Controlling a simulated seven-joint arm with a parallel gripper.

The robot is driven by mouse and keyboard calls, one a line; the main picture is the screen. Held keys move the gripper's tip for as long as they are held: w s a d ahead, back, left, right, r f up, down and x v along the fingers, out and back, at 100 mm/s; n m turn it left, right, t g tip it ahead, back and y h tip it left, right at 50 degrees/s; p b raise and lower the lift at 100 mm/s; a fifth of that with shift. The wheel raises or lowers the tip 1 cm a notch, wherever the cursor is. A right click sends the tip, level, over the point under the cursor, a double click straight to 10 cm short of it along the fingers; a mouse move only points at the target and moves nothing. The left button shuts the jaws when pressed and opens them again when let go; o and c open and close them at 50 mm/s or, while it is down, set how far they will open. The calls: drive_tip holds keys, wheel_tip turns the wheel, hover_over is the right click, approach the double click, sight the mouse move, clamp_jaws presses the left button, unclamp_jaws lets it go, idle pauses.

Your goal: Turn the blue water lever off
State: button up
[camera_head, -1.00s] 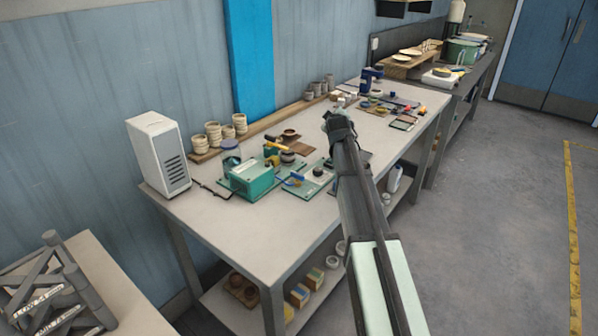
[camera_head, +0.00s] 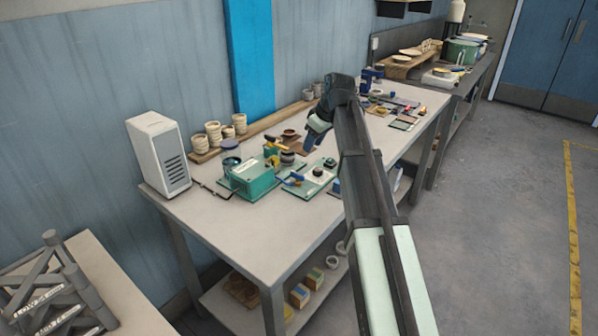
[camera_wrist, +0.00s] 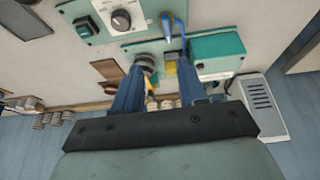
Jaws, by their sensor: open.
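The blue lever (camera_head: 293,179) sits on a green panel (camera_head: 309,184) beside a black knob (camera_head: 317,172). In the wrist view the blue lever (camera_wrist: 168,28) is near the top middle, with a round black knob (camera_wrist: 121,20) to its left. My gripper (camera_head: 314,137) hangs above the table, above and to the right of the lever in the head view. Its two blue fingers are apart and empty in the wrist view (camera_wrist: 160,72). The lever appears beyond the fingertips, and I see no contact.
A green box (camera_head: 250,178) with a yellow-handled part (camera_head: 274,160) stands left of the panel. A white vented box (camera_head: 160,155) is at the table's left end. Stacked cups (camera_head: 214,133) line the back. The table front (camera_head: 235,228) is clear.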

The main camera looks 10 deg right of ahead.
sight(298, 174)
drive_tip(key=x, duration=0.4)
drive_tip(key=s+x, duration=0.1)
drive_tip(key=x, duration=0.8)
drive_tip(key=shift+s+a+f, duration=0.1)
drive_tip(key=shift+a+f, duration=0.2)
drive_tip(key=shift+a, duration=0.15)
drive_tip(key=shift+c, duration=0.2)
clamp_jaws()
